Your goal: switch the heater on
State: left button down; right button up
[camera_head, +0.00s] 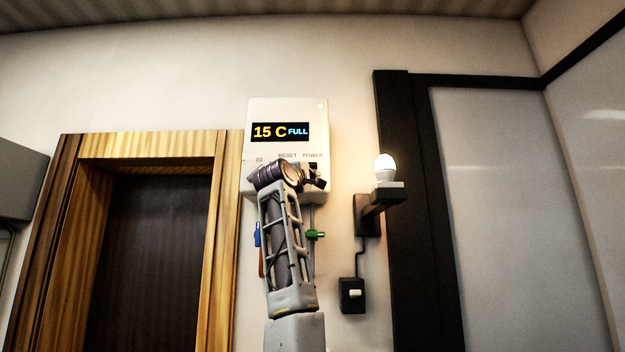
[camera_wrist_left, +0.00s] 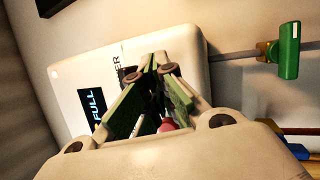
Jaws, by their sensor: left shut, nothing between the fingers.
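The heater (camera_head: 288,110) is a white box on the wall, with a lit display (camera_head: 280,132) reading "15 C FULL". Labels under the display include RESET and POWER. My left gripper (camera_head: 317,180) is in front of the heater's lower right part, just below the POWER label, and hides the controls there. In the left wrist view the heater (camera_wrist_left: 185,42) lies behind the gripper (camera_wrist_left: 155,66), whose fingers are shut and empty. A small pink-red part (camera_wrist_left: 168,124) shows between the finger links. I cannot tell whether the fingers touch a control. The right gripper is out of view.
A green valve handle (camera_head: 316,235) and a blue one (camera_head: 257,235) sit below the heater. A lit bulb (camera_head: 384,166) on a bracket and a black switch box (camera_head: 352,295) are to the right. A wooden door frame (camera_head: 221,250) stands close on the left.

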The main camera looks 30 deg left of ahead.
pick_arm(q)
jog(key=shift+s+f, duration=0.1)
jog(key=shift+s+d+f+b, duration=0.3)
jog(key=shift+s+d+b, duration=0.1)
jog(key=shift+s+b, duration=0.25)
jog(key=shift+s+d+f+b, duration=0.25)
jog(key=shift+s+d+b, duration=0.15)
jog(key=shift+s+b, duration=0.15)
jog(key=s+d+b, duration=0.2)
jog(key=s+d, duration=0.1)
jog(key=s, duration=0.3)
jog(key=shift+d+b, duration=0.35)
jog(key=shift+b, duration=0.05)
dwell(0.5)
jog(key=shift+w, duration=0.15)
dwell(0.4)
